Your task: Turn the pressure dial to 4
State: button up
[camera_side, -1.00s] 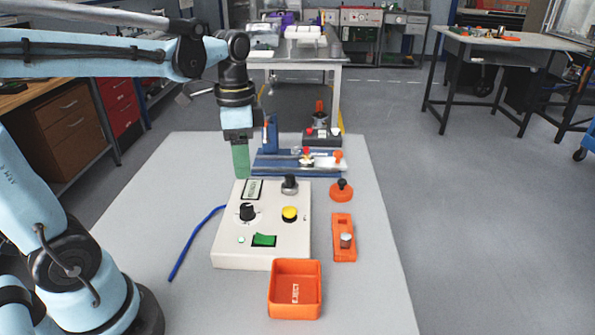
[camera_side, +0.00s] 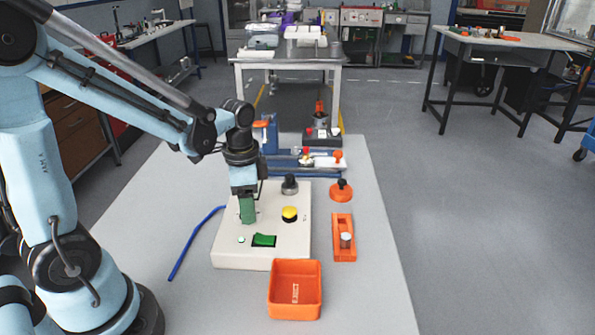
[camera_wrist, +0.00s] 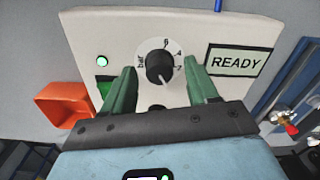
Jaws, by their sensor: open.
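The pressure dial is a black knob (camera_wrist: 160,68) on a white round scale marked "bar", with small numbers that are hard to read. A pale pointer line shows toward the lower right of the knob in the wrist view. The dial sits on a cream control box (camera_side: 230,257). My gripper (camera_wrist: 157,70) is open, its two green fingers on either side of the knob with visible gaps. In the side view my gripper (camera_side: 247,214) is over the box and hides the dial. Whether the fingertips are down level with the knob is hard to tell.
An orange bin (camera_side: 294,311) stands in front. Orange parts (camera_side: 344,240) lie right. A blue cable (camera_side: 190,245) lies left.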

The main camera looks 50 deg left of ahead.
jog(key=shift+f, duration=0.3)
jog(key=c, duration=1)
jog(key=shift+c, duration=0.2)
